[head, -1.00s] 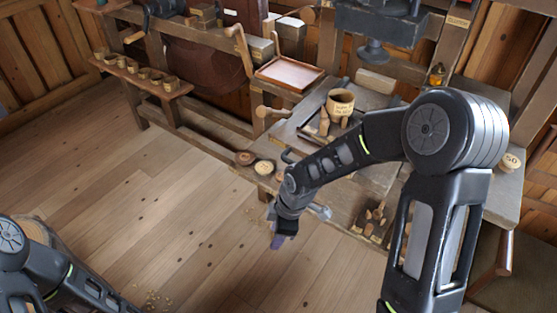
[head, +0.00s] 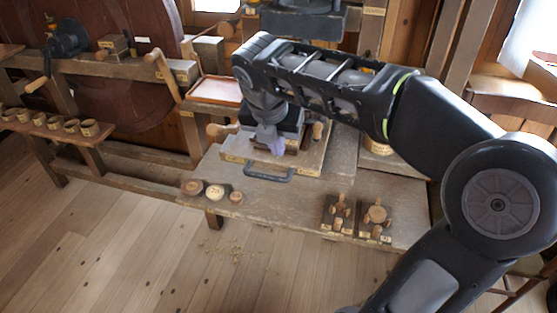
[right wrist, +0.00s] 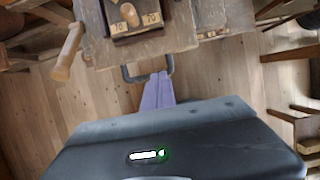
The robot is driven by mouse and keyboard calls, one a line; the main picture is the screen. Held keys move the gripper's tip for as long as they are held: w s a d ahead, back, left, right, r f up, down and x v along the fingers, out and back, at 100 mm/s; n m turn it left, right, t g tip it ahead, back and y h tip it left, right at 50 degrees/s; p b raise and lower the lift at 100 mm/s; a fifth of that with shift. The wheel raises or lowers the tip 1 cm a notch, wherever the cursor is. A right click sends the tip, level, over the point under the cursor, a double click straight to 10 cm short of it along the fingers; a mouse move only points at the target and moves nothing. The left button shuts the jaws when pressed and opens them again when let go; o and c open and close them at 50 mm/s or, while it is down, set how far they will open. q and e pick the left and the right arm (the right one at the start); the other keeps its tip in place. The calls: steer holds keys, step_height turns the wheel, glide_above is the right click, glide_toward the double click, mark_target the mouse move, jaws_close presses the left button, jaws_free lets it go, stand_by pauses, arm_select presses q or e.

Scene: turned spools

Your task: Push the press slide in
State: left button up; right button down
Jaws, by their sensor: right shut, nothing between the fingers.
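The press slide (head: 311,162) looks like a wooden board on the bench, with a dark U-shaped handle (head: 268,178) at its front. The handle also shows in the right wrist view (right wrist: 132,77). My right gripper (head: 277,147) points down over the slide, just behind the handle in the head view, and hides part of it. Its purple fingers (right wrist: 158,88) are shut and empty. In the right wrist view their tips overlap the handle; I cannot tell whether they touch. My left gripper is out of view.
Round wooden discs (head: 215,192) lie at the bench's front left. Small racks with turned pegs (head: 376,215) stand at its front right. A reddish tray (head: 214,90) is behind, left of my arm. A wooden-handled lever (right wrist: 68,52) sticks out beside the slide.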

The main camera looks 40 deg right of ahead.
mark_target(281, 165)
steer(key=x, duration=1)
